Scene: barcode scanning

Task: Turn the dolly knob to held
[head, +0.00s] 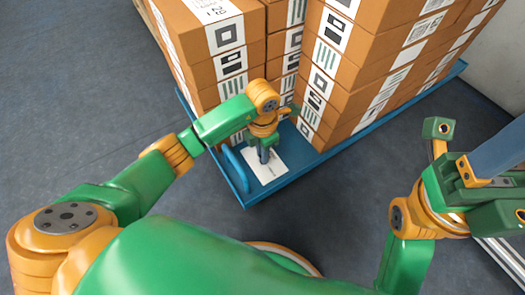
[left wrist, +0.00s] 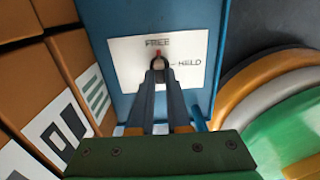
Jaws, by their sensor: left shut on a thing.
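The dolly (head: 233,186) is a blue platform loaded with boxes. On its near end lies a white label plate (head: 272,173), also seen in the left wrist view (left wrist: 125,68), with FREE printed at the top and HELD at the right. The dark knob (left wrist: 158,62) sits in the plate's middle, and its red mark points up toward FREE. My left gripper (head: 265,156) reaches down over the plate, and its fingertips (left wrist: 159,76) are shut on the knob, partly hiding it. My right gripper (head: 492,165) is at the right edge, partly cut off.
Stacked brown boxes (head: 350,70) with printed labels stand close behind my left gripper. A blue curved handle (head: 235,168) rises beside the plate on the left. Grey floor (head: 75,90) is clear to the left. A pale wall (head: 500,60) is at the far right.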

